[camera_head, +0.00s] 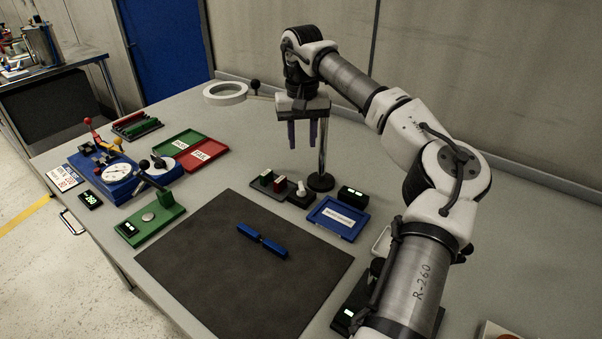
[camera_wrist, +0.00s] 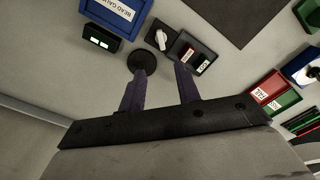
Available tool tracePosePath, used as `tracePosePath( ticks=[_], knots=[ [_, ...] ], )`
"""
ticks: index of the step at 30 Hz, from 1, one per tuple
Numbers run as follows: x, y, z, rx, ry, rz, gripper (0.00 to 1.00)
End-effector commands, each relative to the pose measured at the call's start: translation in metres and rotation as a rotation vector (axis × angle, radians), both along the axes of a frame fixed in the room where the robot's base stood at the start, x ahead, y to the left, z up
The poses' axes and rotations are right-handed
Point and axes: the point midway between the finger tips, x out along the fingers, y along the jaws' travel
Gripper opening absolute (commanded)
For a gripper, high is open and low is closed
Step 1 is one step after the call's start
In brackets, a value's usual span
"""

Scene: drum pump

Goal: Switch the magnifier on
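The magnifier is a white ring (camera_head: 225,93) at the back, left of my gripper, with a dark knob (camera_head: 255,84) beside it. A dark post (camera_head: 322,150) stands on a round black base (camera_head: 320,182); the base also shows in the wrist view (camera_wrist: 142,60). A small dark box with a white knob (camera_head: 300,191) stands beside the base. The white knob is clear in the wrist view (camera_wrist: 161,39). My gripper (camera_head: 303,147) points down above the table near the post, open and empty. Its fingers are apart in the wrist view (camera_wrist: 160,68).
A box with red and pale blocks (camera_head: 268,182) adjoins the knob box. A blue labelled tray (camera_head: 338,218) and a black display box (camera_head: 353,197) stand nearby. A dark mat (camera_head: 200,268) carries a blue bar (camera_head: 262,241). Red and green trays (camera_head: 205,150) lie left.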

Motion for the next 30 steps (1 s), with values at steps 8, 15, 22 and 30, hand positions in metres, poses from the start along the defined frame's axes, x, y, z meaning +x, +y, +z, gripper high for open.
tracePosePath(
  ticks=[8,15,22,30],
  knots=[
    [-0.001,0.001,-0.050,0.005,0.006,0.001,0.33],
    [-0.001,0.002,-0.098,0.005,0.004,0.001,0.33],
    [-0.001,0.002,-0.126,0.006,0.002,0.000,0.33],
    [-0.001,0.002,-0.133,0.004,0.001,0.001,0.33]
  ],
)
